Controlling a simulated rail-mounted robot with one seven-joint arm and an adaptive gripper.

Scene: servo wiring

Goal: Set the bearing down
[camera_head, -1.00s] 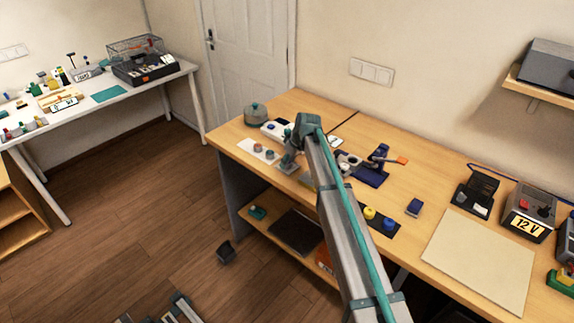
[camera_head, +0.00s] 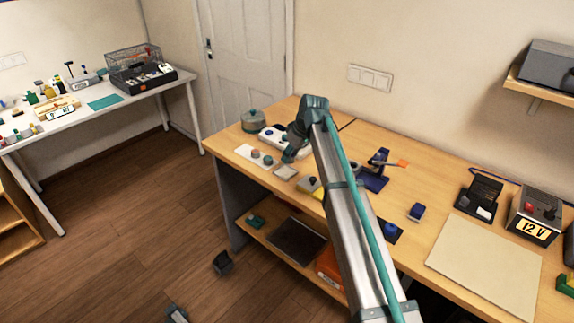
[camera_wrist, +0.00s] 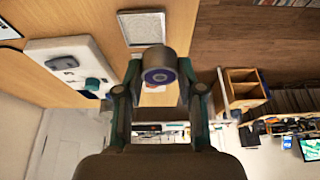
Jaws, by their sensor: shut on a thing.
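In the wrist view the bearing (camera_wrist: 160,69), a grey cylinder with a purple-blue ring around a pale centre, sits between the two fingertips of my gripper (camera_wrist: 158,88). The gripper is shut on it. Behind it lies a square grey pad with a pale rim (camera_wrist: 141,28) on the wooden bench. I cannot tell the height of the bearing above the bench. In the head view my gripper (camera_head: 289,153) is over the bench's left end, near the small grey pad (camera_head: 285,172); the bearing cannot be made out there.
A white plate with round knobs (camera_head: 250,152) lies left of the gripper, and a lidded pot (camera_head: 254,121) stands behind. A blue stand with an orange-tipped lever (camera_head: 374,179) is to the right. A beige mat (camera_head: 483,258) leaves clear room farther right.

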